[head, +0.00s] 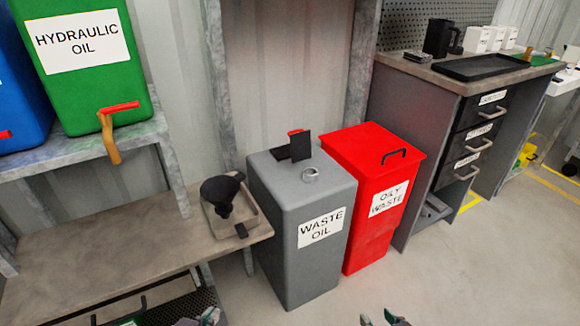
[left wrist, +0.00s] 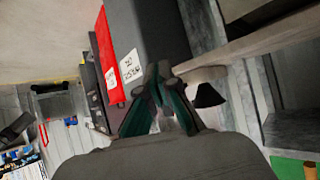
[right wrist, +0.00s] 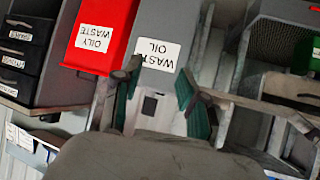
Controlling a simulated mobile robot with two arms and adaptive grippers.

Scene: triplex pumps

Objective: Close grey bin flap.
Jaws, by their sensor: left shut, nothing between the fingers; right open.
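The grey bin (head: 305,232), labelled WASTE OIL, stands on the floor beside the red bin. Its small black flap (head: 300,147) stands upright on the top, with a bit of red behind it. A round metal piece (head: 310,174) sits on the top in front of the flap. My left gripper (head: 206,317) is shut and empty, low in front of the bin; its fingers also show in the left wrist view (left wrist: 160,76). My right gripper (head: 385,318) is open and empty, low to the right; it also shows in the right wrist view (right wrist: 157,76). Neither touches the bin.
The red OILY WASTE bin (head: 362,230) stands close on the right. A bench (head: 110,235) with a black funnel (head: 222,192) in a tray is on the left. A drawer workbench (head: 425,150) stands further right. The floor in front is clear.

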